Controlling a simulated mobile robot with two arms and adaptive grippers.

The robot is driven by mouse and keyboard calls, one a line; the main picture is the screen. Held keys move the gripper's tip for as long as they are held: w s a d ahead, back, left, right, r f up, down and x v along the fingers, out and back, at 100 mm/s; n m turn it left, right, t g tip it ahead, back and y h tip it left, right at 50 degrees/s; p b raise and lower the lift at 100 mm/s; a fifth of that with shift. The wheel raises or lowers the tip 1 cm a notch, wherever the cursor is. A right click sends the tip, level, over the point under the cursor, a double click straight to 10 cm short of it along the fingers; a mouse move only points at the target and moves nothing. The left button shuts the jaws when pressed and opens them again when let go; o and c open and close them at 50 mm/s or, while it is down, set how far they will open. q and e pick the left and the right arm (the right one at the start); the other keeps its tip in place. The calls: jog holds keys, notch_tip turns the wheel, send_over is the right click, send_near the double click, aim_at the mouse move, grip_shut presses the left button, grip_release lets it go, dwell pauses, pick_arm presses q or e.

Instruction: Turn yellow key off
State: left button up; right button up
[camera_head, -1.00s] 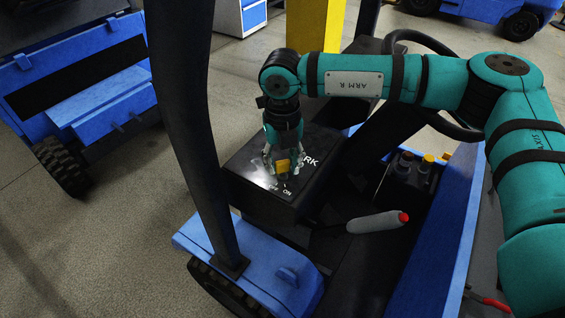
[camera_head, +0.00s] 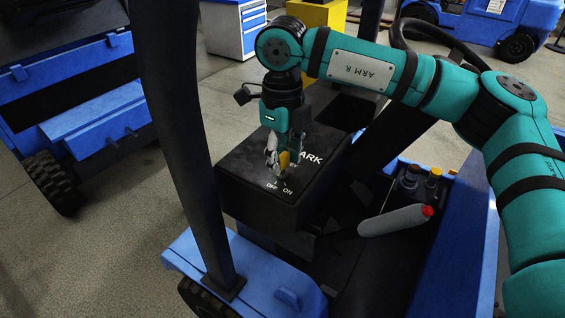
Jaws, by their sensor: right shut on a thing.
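The yellow key (camera_head: 284,159) stands at the top of a black panel box (camera_head: 262,212), whose white lettering reads OFF on the left and ON on the right, with part of a word ending in ARK behind. My right gripper (camera_head: 279,163) comes down from above and is shut on the yellow key. The fingers hide part of the key, and I cannot tell exactly which mark it points at. My left gripper is not in view.
A dark upright post (camera_head: 185,130) stands left of the panel. A grey lever with a red tip (camera_head: 395,221) lies to its right, near several small knobs (camera_head: 433,177). A steering wheel (camera_head: 440,45) is behind.

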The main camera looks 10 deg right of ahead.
aim_at(282, 155)
jog(key=shift+n, duration=0.4)
jog(key=o, duration=1.1)
jog(key=shift+o, duration=0.2)
notch_tip(282, 155, up, 12)
